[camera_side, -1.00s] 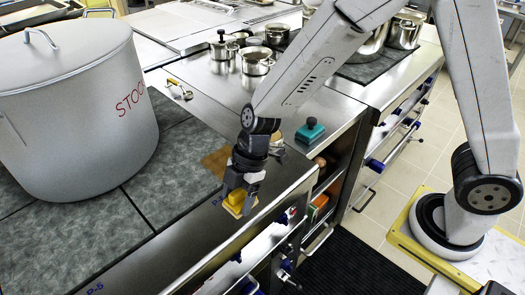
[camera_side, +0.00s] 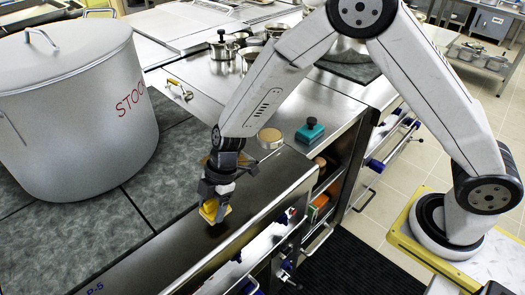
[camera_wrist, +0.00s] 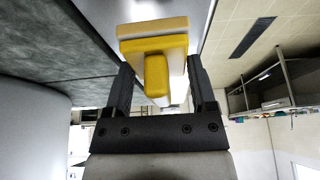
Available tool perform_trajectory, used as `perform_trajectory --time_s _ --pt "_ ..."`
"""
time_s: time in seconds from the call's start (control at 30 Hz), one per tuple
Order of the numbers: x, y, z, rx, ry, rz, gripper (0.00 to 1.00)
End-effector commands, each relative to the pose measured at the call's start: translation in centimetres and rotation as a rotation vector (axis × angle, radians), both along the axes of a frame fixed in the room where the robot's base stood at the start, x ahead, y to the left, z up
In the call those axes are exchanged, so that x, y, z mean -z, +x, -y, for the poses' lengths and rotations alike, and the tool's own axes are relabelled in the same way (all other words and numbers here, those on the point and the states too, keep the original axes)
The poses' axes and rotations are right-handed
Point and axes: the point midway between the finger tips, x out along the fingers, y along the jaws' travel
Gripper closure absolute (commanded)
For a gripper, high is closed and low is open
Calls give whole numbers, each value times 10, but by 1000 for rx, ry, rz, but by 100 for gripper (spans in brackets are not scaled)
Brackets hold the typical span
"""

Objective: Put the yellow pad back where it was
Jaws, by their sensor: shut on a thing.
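The yellow pad (camera_side: 211,212) is a small block with a pale layer and a raised yellow grip. My gripper (camera_side: 216,196) is shut on it, pointing down over the steel ledge (camera_side: 160,250) in front of the dark stove plates. I cannot tell whether the pad touches the ledge. In the wrist view the pad (camera_wrist: 153,40) shows between the two fingers (camera_wrist: 158,80), its yellow grip held between them.
The large stockpot (camera_side: 70,110) stands at the left. A teal pad (camera_side: 310,129) and a round wooden-topped item (camera_side: 270,137) are right of my gripper. Small pots (camera_side: 224,48) stand behind. A "P-5" label (camera_side: 95,288) marks the near ledge; the ledge between is bare.

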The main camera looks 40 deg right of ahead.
Motion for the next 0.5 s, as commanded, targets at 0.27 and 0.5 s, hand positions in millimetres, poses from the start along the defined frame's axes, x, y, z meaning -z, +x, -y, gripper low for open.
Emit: perform_trajectory --time_s 0.27,0.5 --pt "14 4 -2 0 0 -3 75" --pt "35 5 -2 1 0 -1 75"
